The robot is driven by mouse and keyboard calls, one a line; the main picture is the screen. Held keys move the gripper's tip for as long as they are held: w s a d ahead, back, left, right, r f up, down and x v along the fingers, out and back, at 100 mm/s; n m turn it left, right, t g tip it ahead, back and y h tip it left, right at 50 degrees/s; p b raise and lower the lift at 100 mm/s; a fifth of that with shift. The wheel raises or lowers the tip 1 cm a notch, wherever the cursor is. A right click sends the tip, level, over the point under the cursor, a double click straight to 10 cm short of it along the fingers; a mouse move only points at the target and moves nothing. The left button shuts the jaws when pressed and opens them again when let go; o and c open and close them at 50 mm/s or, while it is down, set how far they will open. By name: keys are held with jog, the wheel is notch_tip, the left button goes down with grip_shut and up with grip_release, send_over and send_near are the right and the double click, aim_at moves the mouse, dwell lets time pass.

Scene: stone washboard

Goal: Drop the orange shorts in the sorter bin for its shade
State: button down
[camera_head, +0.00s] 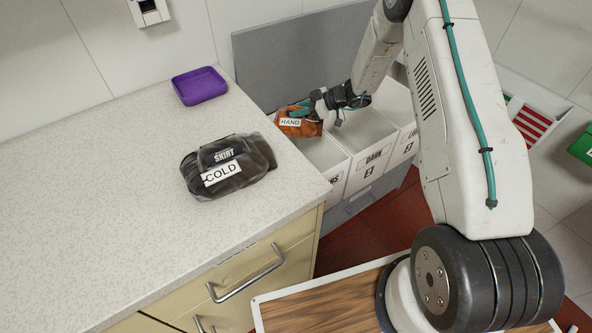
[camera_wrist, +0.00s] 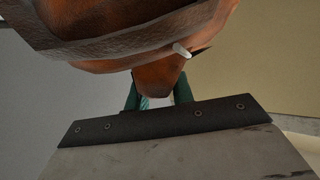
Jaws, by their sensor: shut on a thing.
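The orange shorts (camera_head: 301,124), with a white "HAND" label, hang in my gripper (camera_head: 303,110) over the leftmost bin (camera_head: 326,156) of the sorter in the head view. That bin's front label is partly cut off and ends in "NS" or similar. Whether the shorts touch the bin wall cannot be told.
A dark folded skirt (camera_head: 228,165) labelled "COLD" lies on the speckled counter (camera_head: 90,200). A purple tray (camera_head: 200,86) sits behind it. The counter's edge lies left of the bins. A grey panel (camera_head: 285,55) stands behind the bins.

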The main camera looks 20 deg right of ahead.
aim_at(299, 119)
jog(key=shift+f, duration=2)
jog(key=c, duration=1.1)
grip_release()
jog(key=v, duration=0.7)
jog(key=shift+s+d+r, duration=0.15)
jog(key=shift+d, duration=0.2)
